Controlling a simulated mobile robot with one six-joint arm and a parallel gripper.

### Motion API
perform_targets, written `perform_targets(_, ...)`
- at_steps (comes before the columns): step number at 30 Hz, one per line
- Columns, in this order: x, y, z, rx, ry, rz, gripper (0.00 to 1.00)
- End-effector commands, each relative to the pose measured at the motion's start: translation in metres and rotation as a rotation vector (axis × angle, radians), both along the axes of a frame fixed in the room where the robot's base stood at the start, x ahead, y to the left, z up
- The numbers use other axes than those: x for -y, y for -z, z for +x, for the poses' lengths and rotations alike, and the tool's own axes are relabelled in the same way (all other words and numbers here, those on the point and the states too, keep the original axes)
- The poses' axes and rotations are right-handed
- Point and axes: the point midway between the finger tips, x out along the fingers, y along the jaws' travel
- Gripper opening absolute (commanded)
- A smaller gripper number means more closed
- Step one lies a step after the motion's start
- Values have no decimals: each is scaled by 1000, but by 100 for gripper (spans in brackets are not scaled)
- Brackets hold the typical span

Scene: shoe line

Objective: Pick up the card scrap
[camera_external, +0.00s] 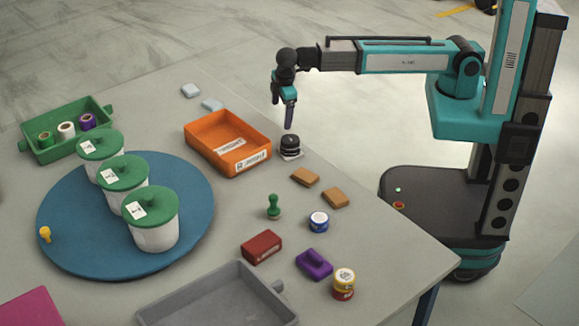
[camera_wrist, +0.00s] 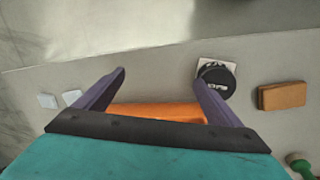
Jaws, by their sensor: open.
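A small white card scrap (camera_external: 292,156) with dark marks lies on the table at the right corner of the orange tray. A black round stack (camera_external: 290,141) covers much of it. In the wrist view the card (camera_wrist: 203,63) shows beside and partly under the black round piece (camera_wrist: 218,80), near the right finger. I cannot tell whether the stack rests fully on the card. My gripper (camera_external: 289,127) points down just above the stack in the outside view. In the wrist view my gripper (camera_wrist: 161,76) is open, with bare table between its fingers.
The orange tray (camera_external: 205,152) is close by on the left. Two tan blocks (camera_external: 305,176) lie to the right of the stack. Two pale pieces (camera_external: 191,90) lie toward the far edge. A blue round board (camera_external: 75,250) holds lidded white tubs. A grey tray (camera_external: 215,305) is in front.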

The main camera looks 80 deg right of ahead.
Motion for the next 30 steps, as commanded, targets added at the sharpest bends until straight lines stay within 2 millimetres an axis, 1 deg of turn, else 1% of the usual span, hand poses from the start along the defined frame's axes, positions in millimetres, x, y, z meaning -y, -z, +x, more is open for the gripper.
perform_targets(1,-17,-4,-6,0,-7,11,89)
perform_targets(5,-60,-8,-23,-4,-20,45,89)
perform_targets(6,-75,-10,-29,-6,-24,56,89)
perform_targets(11,-130,-17,-56,-18,-39,101,89)
perform_targets(12,-144,-19,-64,-21,-42,111,89)
perform_targets(14,-163,-21,-77,-28,-48,126,89)
perform_targets(15,-177,-23,-86,-33,-51,136,89)
perform_targets(18,-208,-28,-108,-47,-61,161,89)
perform_targets(20,-225,-31,-123,-56,-67,174,89)
perform_targets(24,-264,-38,-158,-80,-79,205,89)
perform_targets(27,-286,-42,-181,-96,-84,220,89)
perform_targets(30,-301,-45,-198,-111,-88,232,89)
